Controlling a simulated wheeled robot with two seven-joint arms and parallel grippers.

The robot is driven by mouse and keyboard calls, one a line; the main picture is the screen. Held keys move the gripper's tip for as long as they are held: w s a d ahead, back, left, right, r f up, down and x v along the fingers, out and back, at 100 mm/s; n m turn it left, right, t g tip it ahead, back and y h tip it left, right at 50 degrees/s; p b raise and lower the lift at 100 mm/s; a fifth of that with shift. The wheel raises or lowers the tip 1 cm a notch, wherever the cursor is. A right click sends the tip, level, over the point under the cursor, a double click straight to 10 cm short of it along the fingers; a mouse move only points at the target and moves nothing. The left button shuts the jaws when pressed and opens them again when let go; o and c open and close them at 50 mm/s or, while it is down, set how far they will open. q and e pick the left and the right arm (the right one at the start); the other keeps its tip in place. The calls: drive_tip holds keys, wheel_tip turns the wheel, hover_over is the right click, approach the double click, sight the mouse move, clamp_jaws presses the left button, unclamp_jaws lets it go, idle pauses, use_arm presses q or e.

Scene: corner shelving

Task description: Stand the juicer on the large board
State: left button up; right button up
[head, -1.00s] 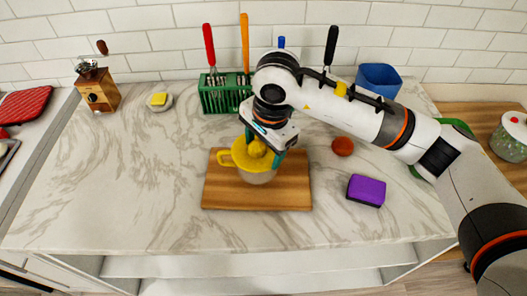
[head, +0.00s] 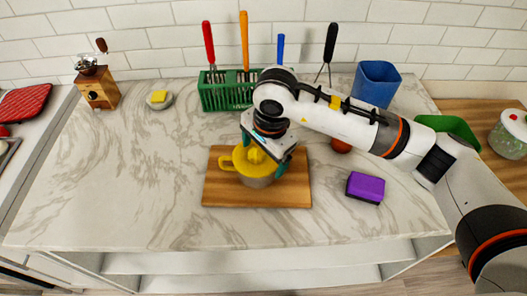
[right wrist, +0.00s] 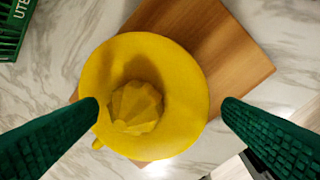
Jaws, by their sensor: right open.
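The yellow juicer (head: 244,163), with a ribbed cone, a side handle and a paler lower part, stands upright on the large wooden board (head: 222,194). In the right wrist view the juicer (right wrist: 180,75) is seen from above, with the board (right wrist: 235,65) under it. My right gripper (head: 264,154) is open at the juicer. In the right wrist view its green fingers (right wrist: 162,106) are on either side: the left one overlaps the rim, the right one is clear of it. I cannot tell whether the left one touches. My left gripper is not in view.
A green utensil rack (head: 225,97) stands behind the board, a blue container (head: 376,85) at the back right. A purple sponge (head: 365,187) lies right of the board. A wooden grinder (head: 97,92) and a small dish with a yellow block (head: 159,99) are left. The counter's left front is clear.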

drive_tip(key=shift+r, duration=0.45)
wheel_tip(320, 180, up, 11)
drive_tip(key=s+d+b, duration=0.1)
drive_tip(key=b, duration=0.1)
drive_tip(key=shift+s+r, duration=0.15)
drive_tip(key=shift+s, duration=0.05)
drive_tip(key=shift+d, duration=0.1)
